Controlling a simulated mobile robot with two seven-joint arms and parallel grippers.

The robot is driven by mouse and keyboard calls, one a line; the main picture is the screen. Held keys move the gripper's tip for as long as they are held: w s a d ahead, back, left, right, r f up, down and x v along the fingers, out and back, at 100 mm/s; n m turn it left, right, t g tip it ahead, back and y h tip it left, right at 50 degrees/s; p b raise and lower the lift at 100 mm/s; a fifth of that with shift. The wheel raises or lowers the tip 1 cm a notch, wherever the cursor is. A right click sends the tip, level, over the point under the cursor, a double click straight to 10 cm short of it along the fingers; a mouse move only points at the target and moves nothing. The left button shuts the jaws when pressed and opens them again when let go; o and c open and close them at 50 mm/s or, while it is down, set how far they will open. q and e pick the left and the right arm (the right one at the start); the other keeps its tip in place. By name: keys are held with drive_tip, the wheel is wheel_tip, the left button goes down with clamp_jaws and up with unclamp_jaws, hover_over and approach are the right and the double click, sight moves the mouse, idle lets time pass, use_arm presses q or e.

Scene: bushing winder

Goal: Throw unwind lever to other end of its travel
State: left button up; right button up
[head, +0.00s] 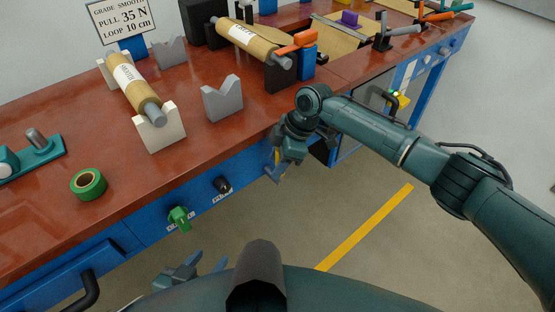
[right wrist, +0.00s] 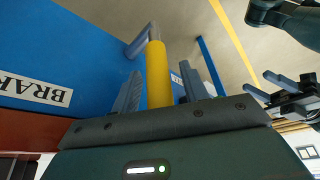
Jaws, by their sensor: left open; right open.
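My right gripper (head: 276,174) is at the bench's blue front. In the right wrist view, a yellow lever handle (right wrist: 157,75) on a grey arm (right wrist: 140,42) stands between its two open fingers (right wrist: 157,92), with visible gaps on both sides. I cannot read a label naming it the unwind lever; the nearby label (right wrist: 35,91) is cut off at "BRAK". In the head view the lever is mostly hidden by my gripper. My left gripper (head: 190,270) is open and empty, low in front of the bench; it also shows in the right wrist view (right wrist: 290,90).
A green knob (head: 180,217) and a black knob (head: 222,185) stick out of the blue front. A drawer handle (head: 85,295) juts out at lower left. Rolls on cradles, grey V-blocks (head: 222,99) and green tape (head: 88,184) stand on the red bench top (head: 130,180).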

drive_tip(key=shift+c, duration=0.2)
use_arm(q)
drive_tip(key=shift+d, duration=0.1)
use_arm(e)
clamp_jaws()
use_arm(q)
drive_tip(key=shift+f, duration=0.1)
use_arm(e)
drive_tip(key=shift+d, duration=0.1)
use_arm(q)
drive_tip(key=a+f+t+b, duration=0.1)
drive_tip(key=b, duration=0.5)
drive_tip(key=s+f+t+b, duration=0.1)
drive_tip(key=b, duration=0.6)
drive_tip(key=shift+a+f+t, duration=0.25)
drive_tip(key=shift+a+t, duration=0.05)
drive_tip(key=shift+a, duration=0.1)
use_arm(e)
drive_tip(key=w+d+g+y, duration=0.1)
drive_tip(key=y, duration=0.1)
drive_tip(key=w+d+g+y, duration=0.1)
drive_tip(key=y, duration=0.1)
drive_tip(key=w+d+f+g+y, duration=0.1)
drive_tip(key=d+y, duration=0.1)
drive_tip(key=shift+f+m+g, duration=0.1)
drive_tip(key=shift+m+g, duration=0.3)
drive_tip(key=shift+o, duration=0.2)
unclamp_jaws()
